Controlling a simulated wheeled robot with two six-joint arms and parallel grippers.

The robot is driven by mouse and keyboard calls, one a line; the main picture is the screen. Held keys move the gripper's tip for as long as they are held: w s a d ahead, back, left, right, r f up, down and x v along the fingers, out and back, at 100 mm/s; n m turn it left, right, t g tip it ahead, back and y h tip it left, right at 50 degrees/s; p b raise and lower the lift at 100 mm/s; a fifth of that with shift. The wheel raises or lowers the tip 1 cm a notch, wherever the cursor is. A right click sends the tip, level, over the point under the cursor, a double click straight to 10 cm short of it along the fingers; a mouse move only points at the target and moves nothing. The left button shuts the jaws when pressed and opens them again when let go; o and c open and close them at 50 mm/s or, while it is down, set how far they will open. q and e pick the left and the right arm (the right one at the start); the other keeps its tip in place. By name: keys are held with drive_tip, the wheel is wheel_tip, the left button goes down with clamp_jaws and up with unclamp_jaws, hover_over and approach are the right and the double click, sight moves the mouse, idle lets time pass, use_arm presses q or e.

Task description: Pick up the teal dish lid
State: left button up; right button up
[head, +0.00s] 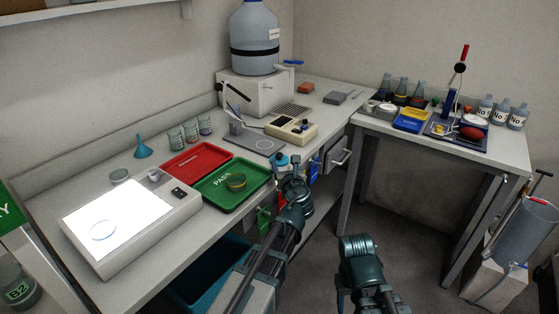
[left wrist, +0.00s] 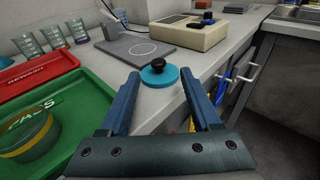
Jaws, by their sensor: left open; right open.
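The teal dish lid (left wrist: 160,75) is a flat round disc with a black knob on top. It lies on the pale bench near the front edge, right of the green tray. In the head view the lid (head: 281,160) shows just beyond my left gripper (head: 289,172). In the left wrist view my left gripper (left wrist: 162,95) is open and empty, and the lid appears between and beyond its two fingers. Whether the fingers are level with the lid is hard to tell. My right gripper (head: 357,242) hangs low over the floor, away from the bench; its fingertips are hard to make out.
The green tray (head: 215,206) marked PASS holds a round dish (head: 236,182). A red tray (head: 183,171) lies behind it. A grey plate with a post (head: 265,146) and a beige instrument (head: 291,129) stand beyond the lid.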

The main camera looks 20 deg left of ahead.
sight(280, 156)
use_arm(q)
drive_tip(key=shift+b+x, duration=0.4)
drive_tip(key=shift+x, duration=2.3)
drive_tip(key=shift+s+a, duration=0.1)
drive_tip(key=shift+a, duration=0.05)
clamp_jaws()
